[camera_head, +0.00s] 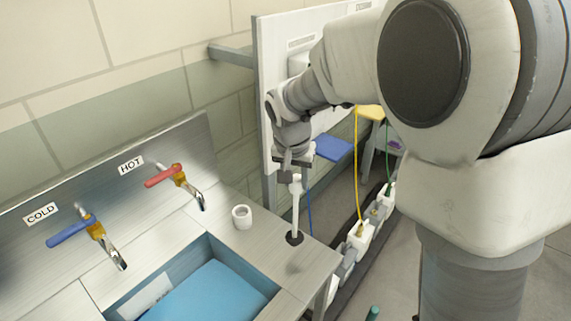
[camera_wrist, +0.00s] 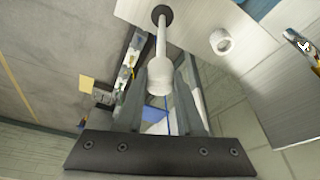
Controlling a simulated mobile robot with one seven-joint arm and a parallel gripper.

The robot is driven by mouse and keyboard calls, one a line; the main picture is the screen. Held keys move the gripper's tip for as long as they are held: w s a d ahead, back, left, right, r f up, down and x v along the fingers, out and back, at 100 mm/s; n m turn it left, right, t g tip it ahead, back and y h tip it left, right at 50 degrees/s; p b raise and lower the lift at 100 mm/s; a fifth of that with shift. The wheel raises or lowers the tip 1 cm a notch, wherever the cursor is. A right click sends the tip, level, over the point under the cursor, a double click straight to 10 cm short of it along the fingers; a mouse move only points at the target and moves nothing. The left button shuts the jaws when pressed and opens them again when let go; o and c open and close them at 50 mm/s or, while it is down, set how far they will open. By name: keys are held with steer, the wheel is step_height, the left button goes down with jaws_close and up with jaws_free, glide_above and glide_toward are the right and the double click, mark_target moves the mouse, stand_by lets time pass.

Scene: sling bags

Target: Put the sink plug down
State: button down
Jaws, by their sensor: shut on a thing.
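The sink plug (camera_head: 295,215) has a white stem and a black round foot. It hangs upright, foot down, from my gripper (camera_head: 294,168), which is shut on the top of its stem. The foot is over the metal counter (camera_head: 262,240) near its right edge, right of the sink basin. I cannot tell whether the foot touches the counter or is just above it. In the wrist view the plug (camera_wrist: 161,50) runs out from between the fingers of my gripper (camera_wrist: 160,85), with its black foot at the far end.
A white ring-shaped cup (camera_head: 242,217) stands on the counter left of the plug. The sink (camera_head: 215,290) holds blue water. A blue cold tap (camera_head: 85,236) and red hot tap (camera_head: 180,180) stand behind it. Power sockets with cables (camera_head: 360,235) lie beyond the counter's right edge.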

mark_target(295, 214)
steer(key=shift+w+a+f+p, duration=0.15)
steer(key=shift+a+f, duration=0.2)
steer(key=shift+f, duration=0.55)
steer(key=shift+w+a+f+p, duration=0.15)
steer(key=shift+a+f, duration=0.25)
steer(key=shift+f, duration=0.55)
steer(key=shift+w+a+f+p, duration=0.15)
steer(key=shift+a+f, duration=0.2)
steer(key=shift+f, duration=0.55)
steer(key=shift+f, duration=0.15)
steer(key=c, duration=0.5)
jaws_free()
steer(key=shift+c, duration=0.2)
